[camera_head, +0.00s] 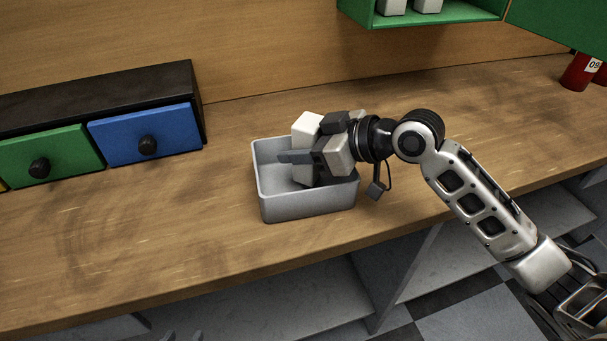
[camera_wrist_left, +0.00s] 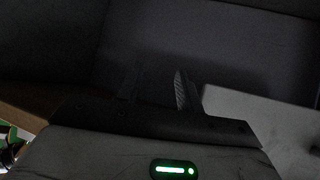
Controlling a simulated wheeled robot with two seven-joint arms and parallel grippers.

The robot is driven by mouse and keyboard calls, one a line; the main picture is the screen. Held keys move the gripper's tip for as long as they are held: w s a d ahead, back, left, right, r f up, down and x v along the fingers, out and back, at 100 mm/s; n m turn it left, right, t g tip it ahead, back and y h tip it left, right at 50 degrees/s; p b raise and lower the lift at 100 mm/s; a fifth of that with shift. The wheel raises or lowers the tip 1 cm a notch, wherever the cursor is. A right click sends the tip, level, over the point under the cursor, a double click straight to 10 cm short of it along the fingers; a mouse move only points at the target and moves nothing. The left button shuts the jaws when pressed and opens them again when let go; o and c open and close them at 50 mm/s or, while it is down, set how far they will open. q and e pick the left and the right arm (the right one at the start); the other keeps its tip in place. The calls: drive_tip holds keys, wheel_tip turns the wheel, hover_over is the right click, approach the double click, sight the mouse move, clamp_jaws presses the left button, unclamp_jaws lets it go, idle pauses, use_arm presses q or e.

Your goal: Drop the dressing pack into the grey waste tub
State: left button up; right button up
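The grey waste tub (camera_head: 308,206) stands on the wooden counter, open side up. My right gripper (camera_head: 294,157) reaches in from the right over the tub, with one dark finger across the front of a white block, which looks like the dressing pack (camera_head: 305,127). The other finger is hidden behind the block. The pack stands upright, its lower part inside the tub's walls; whether it touches the tub floor I cannot tell. My left gripper (camera_wrist_left: 157,85) shows in the dark left wrist view, its fingers apart with nothing between them.
A drawer unit with a green drawer (camera_head: 50,155) and a blue drawer (camera_head: 146,135) stands at the left. A green shelf box (camera_head: 440,14) hangs above, and a red container (camera_head: 578,73) stands at the far right. The counter left of the tub is clear.

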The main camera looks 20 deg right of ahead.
drive_tip(key=o, duration=0.4)
drive_tip(key=shift+d, duration=0.1)
use_arm(q)
drive_tip(key=shift+w+d+f+b, duration=0.2)
drive_tip(key=shift+f+b, duration=0.05)
drive_tip(key=shift+b, duration=0.9)
use_arm(e)
drive_tip(key=v, duration=1.5)
drive_tip(key=shift+s+d+r, duration=0.2)
drive_tip(key=shift+s, duration=0.1)
